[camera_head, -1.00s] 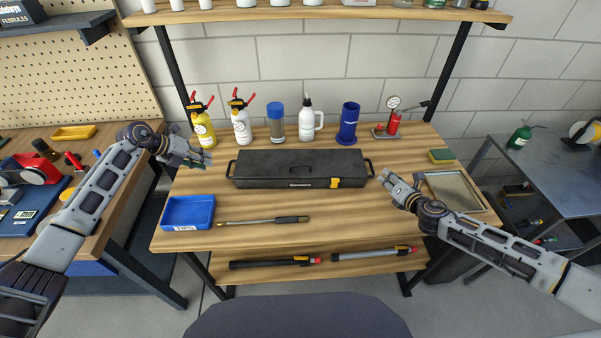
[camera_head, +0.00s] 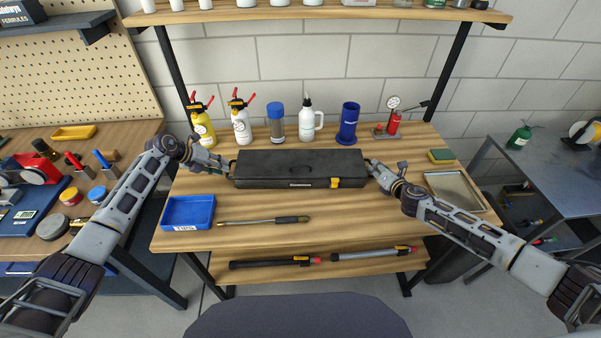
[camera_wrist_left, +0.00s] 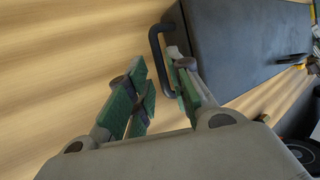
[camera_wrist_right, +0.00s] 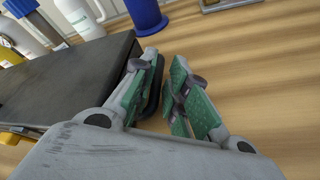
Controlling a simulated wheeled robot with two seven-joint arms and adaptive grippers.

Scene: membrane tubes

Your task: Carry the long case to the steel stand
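The long case (camera_head: 300,168) is dark, with a yellow latch on its front and a handle at each end. It lies on the wooden bench. It also shows in the left wrist view (camera_wrist_left: 235,40) and the right wrist view (camera_wrist_right: 70,80). My left gripper (camera_wrist_left: 160,85) is open at the left handle (camera_wrist_left: 155,50), with one finger close to or inside the loop. My right gripper (camera_wrist_right: 163,95) is open at the right end, with one finger beside the right handle (camera_wrist_right: 153,95), which is partly hidden. The grey metal table (camera_head: 560,170) at far right may be the steel stand.
Bottles and a blue cylinder (camera_head: 348,125) stand behind the case. A blue bin (camera_head: 188,211) and a torque wrench (camera_head: 264,220) lie in front. A metal tray (camera_head: 455,190) and a sponge (camera_head: 441,156) are at the right. A shelf (camera_head: 330,10) spans above.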

